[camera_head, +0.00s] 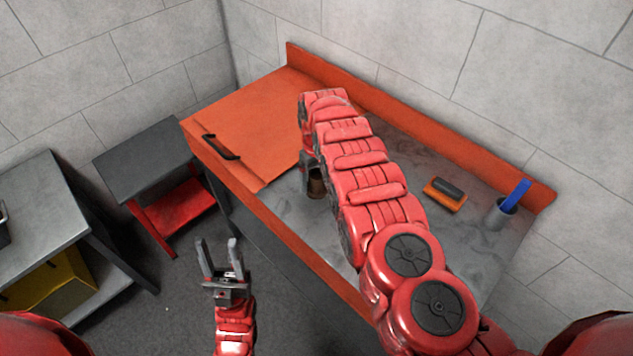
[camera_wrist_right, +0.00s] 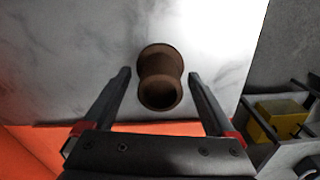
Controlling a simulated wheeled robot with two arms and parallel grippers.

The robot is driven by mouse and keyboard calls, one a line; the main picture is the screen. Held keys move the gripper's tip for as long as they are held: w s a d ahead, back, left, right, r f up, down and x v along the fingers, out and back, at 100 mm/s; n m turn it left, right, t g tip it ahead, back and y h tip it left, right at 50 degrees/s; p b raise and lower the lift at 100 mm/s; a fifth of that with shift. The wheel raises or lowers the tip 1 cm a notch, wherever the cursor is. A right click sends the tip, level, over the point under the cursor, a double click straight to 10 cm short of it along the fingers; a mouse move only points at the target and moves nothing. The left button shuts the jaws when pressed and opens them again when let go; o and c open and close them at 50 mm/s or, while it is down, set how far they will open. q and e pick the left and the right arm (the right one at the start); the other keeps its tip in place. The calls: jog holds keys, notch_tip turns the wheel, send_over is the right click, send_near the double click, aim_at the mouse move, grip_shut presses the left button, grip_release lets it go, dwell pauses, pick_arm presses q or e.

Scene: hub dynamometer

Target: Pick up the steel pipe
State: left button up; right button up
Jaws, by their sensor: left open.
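The steel pipe (camera_wrist_right: 160,78) is a short, brown, rusty piece with flared ends. In the right wrist view it stands between the fingers of my right gripper (camera_wrist_right: 159,76), with a gap on each side. My right gripper is open. In the head view the pipe (camera_head: 317,184) shows on the grey worktop beside the right gripper (camera_head: 306,178), which my right arm partly hides. My left gripper (camera_head: 218,243) is open and empty, over the floor in front of the bench, away from the pipe.
The bench has an orange lid (camera_head: 255,125) with a black handle at its left end. An orange-and-black block (camera_head: 445,194) and a grey cup (camera_head: 500,214) holding a blue item stand at the right. A dark side table (camera_head: 145,160) and a shelf (camera_head: 45,205) stand left.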

grip_shut()
jog(key=shift+r, duration=0.1)
dwell(0.5)
